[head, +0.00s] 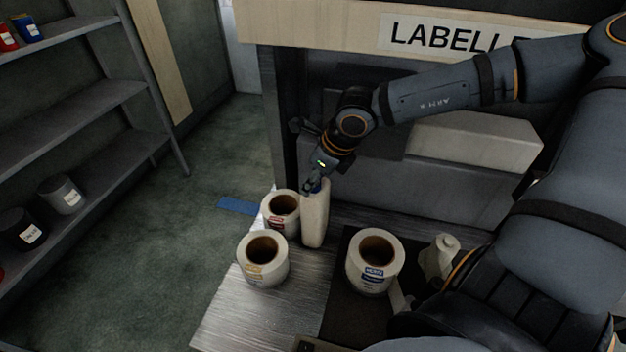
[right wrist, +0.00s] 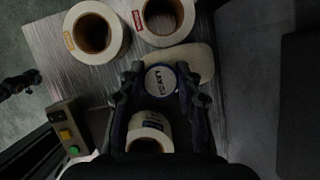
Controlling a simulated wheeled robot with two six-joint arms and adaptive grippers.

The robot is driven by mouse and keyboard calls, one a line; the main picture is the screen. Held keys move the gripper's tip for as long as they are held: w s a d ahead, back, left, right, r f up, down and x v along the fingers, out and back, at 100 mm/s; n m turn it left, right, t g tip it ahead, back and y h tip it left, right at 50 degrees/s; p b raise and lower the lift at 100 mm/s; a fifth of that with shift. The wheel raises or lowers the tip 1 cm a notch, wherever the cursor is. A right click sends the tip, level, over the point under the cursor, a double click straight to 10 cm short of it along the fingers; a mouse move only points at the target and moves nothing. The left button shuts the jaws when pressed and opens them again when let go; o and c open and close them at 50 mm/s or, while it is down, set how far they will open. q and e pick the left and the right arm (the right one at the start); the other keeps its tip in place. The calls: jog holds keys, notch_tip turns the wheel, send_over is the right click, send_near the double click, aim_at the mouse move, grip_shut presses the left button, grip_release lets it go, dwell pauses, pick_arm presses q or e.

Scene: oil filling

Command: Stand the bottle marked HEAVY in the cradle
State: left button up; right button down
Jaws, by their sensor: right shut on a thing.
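My right gripper (head: 314,184) is shut on the top of a tall pale bottle (head: 314,220), which is about upright over the metal bench, beside the red-labelled roll. I cannot tell whether its base touches the bench. In the right wrist view the fingers (right wrist: 160,82) close around the bottle's round white cap (right wrist: 160,80), which has dark lettering that seems to read HEAVY. The pale bottle body (right wrist: 193,62) shows under it. A dark shape at the left edge of that view may be my left gripper (right wrist: 22,82); its jaws are unclear. I cannot make out the cradle.
Label rolls stand near: red-labelled (head: 280,222), yellow-labelled (head: 263,274), and blue-labelled (head: 374,280) on a dark mat. A pale knobbed object (head: 440,262) is partly hidden by my arm. A button box (right wrist: 66,135) sits at the bench edge. A shelf (head: 85,105) stands left.

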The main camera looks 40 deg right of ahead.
jog(key=shift+r, duration=0.1)
jog(key=c, duration=0.9)
grip_release()
jog(key=shift+s+a, duration=0.1)
jog(key=shift+s, duration=0.05)
jog(key=shift+c, duration=0.2)
